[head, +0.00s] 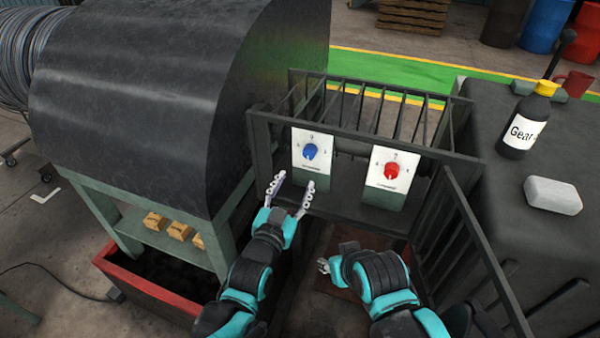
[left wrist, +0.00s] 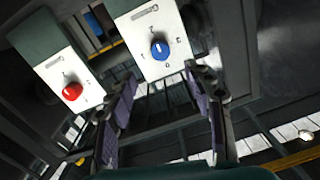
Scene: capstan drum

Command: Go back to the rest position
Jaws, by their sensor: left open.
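My left gripper (head: 290,195) is open and empty, just below the panel with the blue knob (head: 310,151). In the left wrist view its two fingers (left wrist: 163,105) stand apart with nothing between them, and the blue knob (left wrist: 159,49) shows beyond them. The red knob (head: 391,170) sits on a second white panel to the right; it also shows in the left wrist view (left wrist: 72,91). My right gripper (head: 324,265) is low in front of the cage, partly seen and small, so its jaws cannot be told.
A dark barred cage (head: 460,225) surrounds the panels. A big black drum cover (head: 150,90) stands at left above a red bin (head: 150,290).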

